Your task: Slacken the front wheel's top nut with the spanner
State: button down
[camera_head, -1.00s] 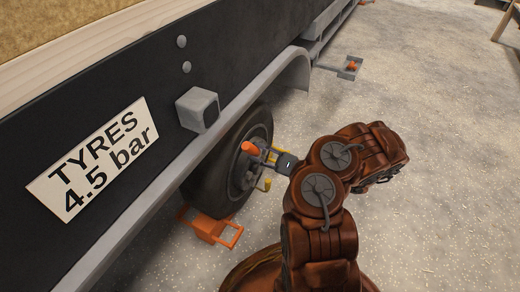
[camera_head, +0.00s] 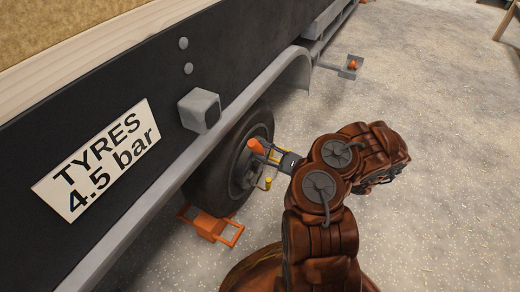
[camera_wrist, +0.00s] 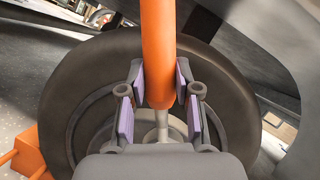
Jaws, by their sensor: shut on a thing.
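The front wheel (camera_head: 218,182) sits under the trailer's arch in the head view, and its dark tyre fills the middle of the wrist view (camera_wrist: 75,95). The spanner (camera_head: 256,146) shows an orange handle in front of the wheel. In the wrist view the orange handle (camera_wrist: 158,45) runs upright between the purple finger pads, with a grey shaft below it toward the hub. My gripper (camera_wrist: 160,98) is shut on this handle; it shows beside the wheel in the head view (camera_head: 268,155). The top nut and the spanner's contact with it are hidden.
A yellow part (camera_head: 267,183) sticks out by the hub. An orange wheel chock (camera_head: 205,226) stands on the floor at the tyre. The dark trailer side (camera_head: 130,80) with a tyre-pressure plate (camera_head: 97,160) lies left. The gritty floor (camera_head: 440,160) is clear at right.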

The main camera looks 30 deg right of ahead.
jog(key=s+d+p, duration=0.3)
jog(key=s+d, duration=0.1)
jog(key=s, duration=0.2)
jog(key=shift+s, duration=0.25)
dwell(0.3)
jog(key=shift+w+a+r, duration=0.1)
